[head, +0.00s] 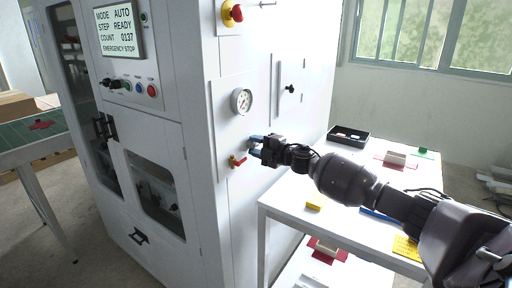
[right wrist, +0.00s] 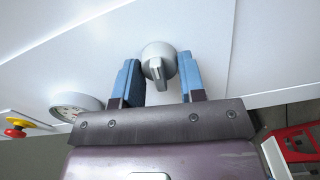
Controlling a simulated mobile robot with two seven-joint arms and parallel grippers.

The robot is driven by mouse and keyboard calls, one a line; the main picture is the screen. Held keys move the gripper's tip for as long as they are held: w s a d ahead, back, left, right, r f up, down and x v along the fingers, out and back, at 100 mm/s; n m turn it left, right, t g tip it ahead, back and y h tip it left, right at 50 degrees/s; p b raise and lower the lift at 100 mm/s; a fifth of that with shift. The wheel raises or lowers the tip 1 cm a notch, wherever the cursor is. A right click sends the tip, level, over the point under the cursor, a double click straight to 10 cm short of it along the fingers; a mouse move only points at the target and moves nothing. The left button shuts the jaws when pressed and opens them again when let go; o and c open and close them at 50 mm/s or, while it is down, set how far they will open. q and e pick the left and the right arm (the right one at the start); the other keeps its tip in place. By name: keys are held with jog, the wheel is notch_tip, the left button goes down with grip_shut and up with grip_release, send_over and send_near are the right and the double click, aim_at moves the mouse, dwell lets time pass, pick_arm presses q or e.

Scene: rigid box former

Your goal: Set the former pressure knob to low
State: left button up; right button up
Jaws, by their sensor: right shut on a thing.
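The grey pressure knob (right wrist: 158,62) sits on the white panel of the former, with its raised ridge pointing down in the right wrist view. My right gripper (right wrist: 163,80) has its blue fingers on either side of the knob and is shut on it. In the head view my right gripper (head: 256,147) reaches the panel from the right and mostly hides the knob. The round pressure gauge (head: 241,101) is just above, and it also shows in the right wrist view (right wrist: 77,105). Its reading is too small to tell. My left gripper is not in view.
A red valve handle (head: 237,160) is just below left of the gripper. A red and yellow emergency stop (head: 232,13) is high on the panel. A white table (head: 284,203) stands under my right arm, with a black tray (head: 348,136) and small parts.

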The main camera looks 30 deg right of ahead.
jog(key=n, duration=0.2)
jog(key=n+b, duration=0.1)
jog(key=shift+f+n, duration=0.2)
jog(key=shift+n, duration=0.2)
jog(key=n+b, duration=0.1)
jog(key=n, duration=0.3)
jog(key=shift+f, duration=0.15)
jog(key=n+b, duration=0.2)
jog(key=n, duration=0.2)
jog(key=n+b, duration=0.1)
jog(key=n, duration=0.1)
jog(key=shift+f+n, duration=0.15)
jog(key=shift+n, duration=0.25)
jog(key=shift+d+n+b, duration=0.1)
jog(key=shift+n+b, duration=0.4)
jog(key=shift+n, duration=0.7)
jog(key=shift+n+b, duration=0.45)
jog(key=shift+n, duration=0.65)
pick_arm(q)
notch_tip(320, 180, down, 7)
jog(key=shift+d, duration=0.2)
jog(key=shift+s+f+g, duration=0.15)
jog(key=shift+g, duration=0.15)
pick_arm(e)
jog(key=shift+r+n, duration=0.2)
jog(key=shift+n, duration=0.1)
jog(key=o, duration=0.9)
jog(key=shift+d+r, duration=0.1)
